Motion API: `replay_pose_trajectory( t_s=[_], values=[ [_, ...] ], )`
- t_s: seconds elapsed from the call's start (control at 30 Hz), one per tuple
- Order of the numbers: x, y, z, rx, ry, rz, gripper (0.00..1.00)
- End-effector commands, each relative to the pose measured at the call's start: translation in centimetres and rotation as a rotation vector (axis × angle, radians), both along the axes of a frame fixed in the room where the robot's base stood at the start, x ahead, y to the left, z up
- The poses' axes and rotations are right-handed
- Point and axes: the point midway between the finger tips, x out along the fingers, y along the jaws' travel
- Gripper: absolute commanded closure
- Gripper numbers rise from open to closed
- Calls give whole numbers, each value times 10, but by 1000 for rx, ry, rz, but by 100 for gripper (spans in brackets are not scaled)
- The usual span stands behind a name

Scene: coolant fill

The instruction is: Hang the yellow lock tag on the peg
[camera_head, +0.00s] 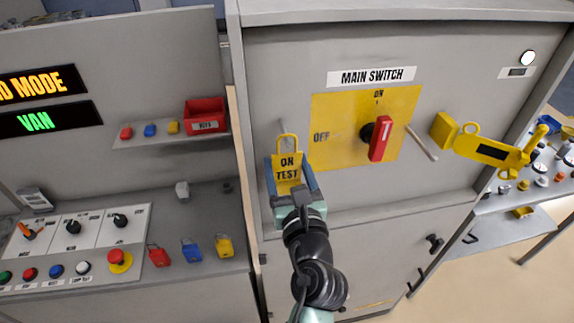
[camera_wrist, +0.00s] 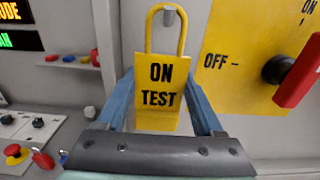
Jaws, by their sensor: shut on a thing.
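The yellow lock tag (camera_head: 287,172), marked "ON TEST", is upright with its loop at the top, in front of the grey cabinet. It also shows in the wrist view (camera_wrist: 158,92). My gripper (camera_head: 291,180) is shut on the tag, with one blue finger on each side of its body. A short grey peg (camera_head: 282,127) stands out from the cabinet left of the yellow switch plate, close to the loop. In the wrist view the peg's end (camera_wrist: 168,16) appears inside the top of the loop. I cannot tell whether the loop is around the peg or in front of it.
The red main switch handle (camera_head: 380,138) is on the yellow plate to the right. A second rod (camera_head: 421,143) sticks out beyond it, near a yellow hasp-like device (camera_head: 487,151). A shelf with a red bin (camera_head: 205,115) and a control desk are at left.

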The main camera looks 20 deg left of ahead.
Motion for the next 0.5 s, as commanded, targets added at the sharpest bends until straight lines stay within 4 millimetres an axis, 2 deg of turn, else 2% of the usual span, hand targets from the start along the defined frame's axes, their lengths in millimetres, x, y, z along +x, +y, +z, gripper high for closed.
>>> replay_pose_trajectory(
  t_s=[0.1,0.13,0.2,0.3,0.5],
  values=[
    [0,0,0,0,0,0,85],
    [0,0,0,0,0,0,30],
    [0,0,0,0,0,0,17],
    [0,0,0,0,0,0,0],
    [0,0,0,-1,1,0,0]
  ],
)
